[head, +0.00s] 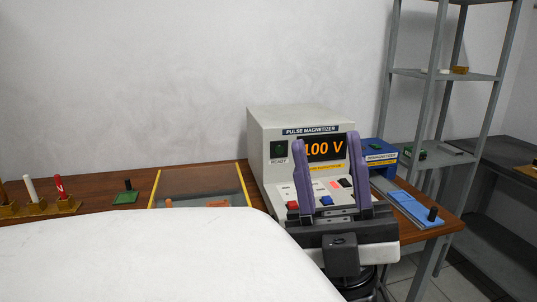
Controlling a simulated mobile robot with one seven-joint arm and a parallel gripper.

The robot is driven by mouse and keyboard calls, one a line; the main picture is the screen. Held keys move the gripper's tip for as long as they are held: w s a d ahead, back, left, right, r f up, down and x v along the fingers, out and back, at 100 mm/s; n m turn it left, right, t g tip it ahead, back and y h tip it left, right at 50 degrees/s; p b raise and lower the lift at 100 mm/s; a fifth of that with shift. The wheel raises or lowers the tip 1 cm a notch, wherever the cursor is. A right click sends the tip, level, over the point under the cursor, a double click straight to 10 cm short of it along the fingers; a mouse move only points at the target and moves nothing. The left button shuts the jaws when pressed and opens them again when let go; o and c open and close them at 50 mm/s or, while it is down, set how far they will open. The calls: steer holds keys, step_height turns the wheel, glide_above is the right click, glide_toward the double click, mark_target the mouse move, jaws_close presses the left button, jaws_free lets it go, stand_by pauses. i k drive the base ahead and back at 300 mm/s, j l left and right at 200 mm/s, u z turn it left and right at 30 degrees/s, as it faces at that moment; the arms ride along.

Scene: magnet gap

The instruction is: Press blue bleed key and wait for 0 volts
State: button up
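The grey pulse magnetizer (262,128) stands on the brown bench. Its display (325,149) shows orange digits that read like 100 V; the left finger is close to the first digit, so it may be partly covered. The blue key (326,201) is on the sloped front panel, between my fingers in the picture. A red key (292,206) is left of it, partly behind my left finger, and a black key (346,183) is up to the right. My gripper (327,145) is open, its two purple fingers spread in front of the machine, with nothing seen between them. I cannot tell any contact.
A blue demagnetizer box (380,153) and a blue tray with a black knob (433,213) are at the right. A clear-covered, yellow-edged area (199,185) is left of the machine. Colored-handled tools (61,188) stand far left. My white body fills the foreground.

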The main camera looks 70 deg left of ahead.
mark_target(327, 200)
steer(key=u, duration=1.85)
